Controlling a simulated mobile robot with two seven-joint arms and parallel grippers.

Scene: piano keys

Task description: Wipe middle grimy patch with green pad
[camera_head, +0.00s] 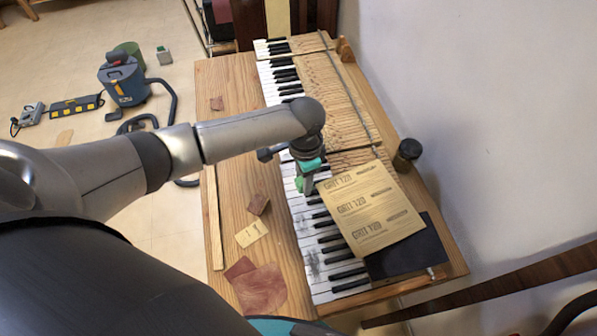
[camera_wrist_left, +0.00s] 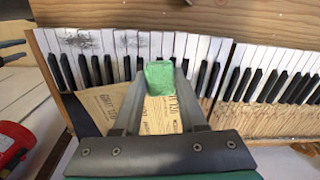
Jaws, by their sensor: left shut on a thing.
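My left gripper (camera_head: 304,186) is shut on the green pad (camera_head: 299,184), over the white keys in the middle of the keyboard (camera_head: 322,290). In the left wrist view the pad (camera_wrist_left: 160,76) sits between the two fingertips, above the key fronts. I cannot tell whether it touches the keys. Dark grimy smudges show on the white keys nearer to me, one grimy patch (camera_head: 302,223) and another grimy patch (camera_head: 313,263). In the left wrist view, grime (camera_wrist_left: 78,40) shows left of the pad. Keys under the gripper are partly hidden.
Sandpaper sheets (camera_head: 370,208) lie over the key backs right of the gripper, with a dark sheet (camera_head: 405,248) beneath. A dark jar (camera_head: 407,153) stands by the wall.

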